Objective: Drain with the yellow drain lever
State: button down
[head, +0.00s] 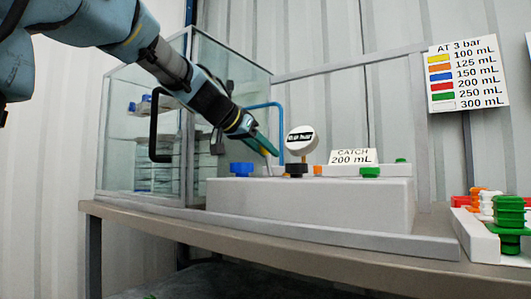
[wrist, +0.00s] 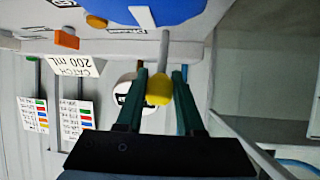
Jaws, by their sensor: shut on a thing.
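The yellow drain lever (wrist: 158,88) has a round yellow knob on a grey rod, seen between my fingers in the wrist view. My gripper (wrist: 161,76) is shut on the knob, with one teal finger on each side. In the head view my gripper (head: 267,148) reaches down to the left part of the white pump block (head: 310,200); the knob is mostly hidden there by the fingers. A round white gauge (head: 301,140) stands just right of it. A sign reading CATCH 200 mL (head: 352,157) stands further right.
A blue knob (head: 241,169), a black one (head: 296,170) and a green one (head: 370,173) sit along the block's front. A glass cabinet (head: 150,130) stands behind left. A colour chart (head: 467,75) hangs at right, above a tray of coloured parts (head: 480,240).

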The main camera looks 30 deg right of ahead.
jog(key=c, duration=0.5)
grip_release()
jog(key=shift+a, duration=0.15)
jog(key=v, duration=1)
jog(key=shift+s+a+r+p, duration=0.15)
jog(key=shift+a+r+p, duration=0.05)
jog(key=shift+a+p, duration=0.1)
